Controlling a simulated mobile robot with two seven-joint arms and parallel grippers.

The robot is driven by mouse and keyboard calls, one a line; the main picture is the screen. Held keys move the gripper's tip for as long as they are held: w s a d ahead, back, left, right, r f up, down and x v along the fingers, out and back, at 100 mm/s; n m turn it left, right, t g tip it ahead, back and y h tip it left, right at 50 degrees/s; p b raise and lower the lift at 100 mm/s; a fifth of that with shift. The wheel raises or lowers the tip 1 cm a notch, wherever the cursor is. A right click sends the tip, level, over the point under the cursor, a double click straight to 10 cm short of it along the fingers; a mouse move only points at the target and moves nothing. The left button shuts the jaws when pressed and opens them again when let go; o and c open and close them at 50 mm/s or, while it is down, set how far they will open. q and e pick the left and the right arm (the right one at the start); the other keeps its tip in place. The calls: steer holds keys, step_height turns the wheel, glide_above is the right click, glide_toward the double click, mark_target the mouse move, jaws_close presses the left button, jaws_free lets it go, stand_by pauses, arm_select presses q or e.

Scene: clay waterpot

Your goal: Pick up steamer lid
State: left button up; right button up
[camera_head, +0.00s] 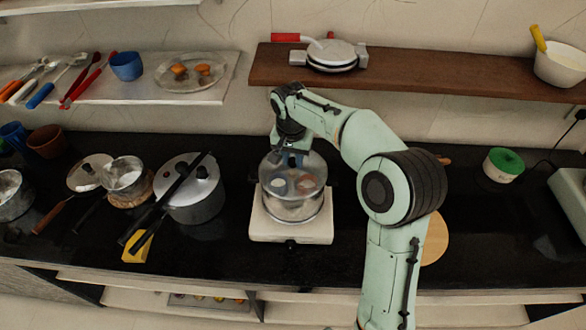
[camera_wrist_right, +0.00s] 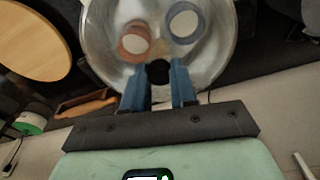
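The steamer lid is a clear glass dome (camera_head: 311,166) with a dark knob, over the steamer pot (camera_head: 292,208) on a white stove (camera_head: 275,230). Two round items, one reddish and one blue-rimmed, show through the glass. My right gripper (camera_head: 292,155) comes down on the lid from above. In the right wrist view, its blue fingers (camera_wrist_right: 158,80) are close on both sides of the black knob (camera_wrist_right: 158,71), with no clear gap. I cannot tell whether the lid's rim is clear of the pot. My left gripper is not in view.
A lidded pot (camera_head: 190,195) with a long black handle stands left of the stove, beside smaller pans. A round wooden board (camera_head: 436,238) lies to the right, partly behind my arm. A brown shelf (camera_head: 420,77) and a pale shelf (camera_head: 150,92) hang behind.

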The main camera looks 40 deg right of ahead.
jaws_close()
steer(key=shift+r, duration=0.2)
